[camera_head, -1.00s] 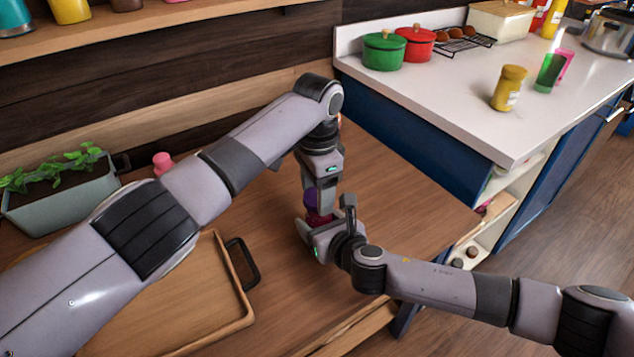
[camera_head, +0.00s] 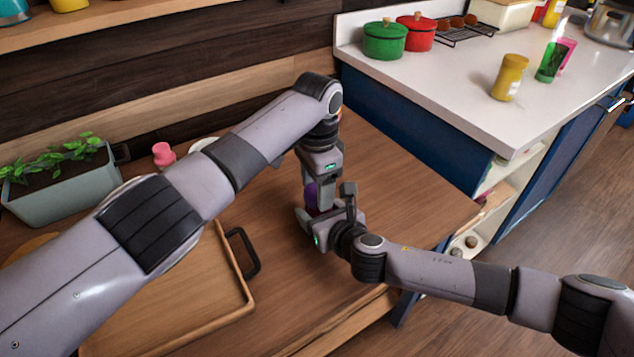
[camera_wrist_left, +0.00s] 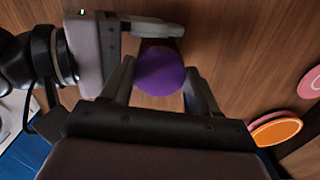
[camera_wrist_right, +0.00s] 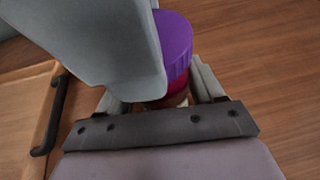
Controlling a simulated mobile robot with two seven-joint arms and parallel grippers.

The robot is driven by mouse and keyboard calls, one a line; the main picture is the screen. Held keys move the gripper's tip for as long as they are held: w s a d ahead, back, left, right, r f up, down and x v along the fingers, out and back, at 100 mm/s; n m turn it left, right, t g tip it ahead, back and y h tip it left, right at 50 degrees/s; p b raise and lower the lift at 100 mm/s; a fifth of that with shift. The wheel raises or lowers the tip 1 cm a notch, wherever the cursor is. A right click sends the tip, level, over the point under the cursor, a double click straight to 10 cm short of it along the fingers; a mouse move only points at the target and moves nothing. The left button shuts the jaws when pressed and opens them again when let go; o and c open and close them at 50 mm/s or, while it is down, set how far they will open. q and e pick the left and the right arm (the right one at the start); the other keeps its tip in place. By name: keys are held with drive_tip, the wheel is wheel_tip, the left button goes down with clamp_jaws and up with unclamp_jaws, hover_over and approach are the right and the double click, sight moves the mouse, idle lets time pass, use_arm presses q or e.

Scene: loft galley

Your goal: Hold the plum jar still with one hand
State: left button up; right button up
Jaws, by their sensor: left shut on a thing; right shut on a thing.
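The plum jar (camera_head: 311,192) stands on the wooden worktop, mostly hidden by my grippers. Its round purple lid (camera_wrist_left: 160,72) shows from above in the left wrist view. My right gripper (camera_head: 322,222) comes in low from the right and is shut on the jar's body, below the left gripper. In the right wrist view the left gripper hides part of the jar.
A wooden tray (camera_head: 226,318) with a black handle (camera_head: 243,252) lies left of the jar. A planter (camera_head: 62,190) and a pink item (camera_head: 163,154) stand behind it. A white counter (camera_head: 455,95) with pots and a yellow jar (camera_head: 509,78) is at the right. Worktop right of the jar is clear.

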use_arm(q)
drive_tip(key=shift+f, duration=0.6)
idle(0.3)
drive_tip(key=m, duration=0.6)
drive_tip(key=shift+w, duration=0.1)
drive_tip(key=m, duration=0.4)
drive_tip(key=shift+w+m, duration=0.1)
drive_tip(key=shift+m, duration=0.2)
drive_tip(key=m, duration=0.4)
drive_tip(key=shift+m, duration=0.4)
drive_tip(key=m, duration=0.5)
drive_tip(key=shift+w+d+m, duration=0.1)
drive_tip(key=shift+d+m, duration=0.05)
drive_tip(key=shift+m, duration=0.25)
drive_tip(key=o, duration=1)
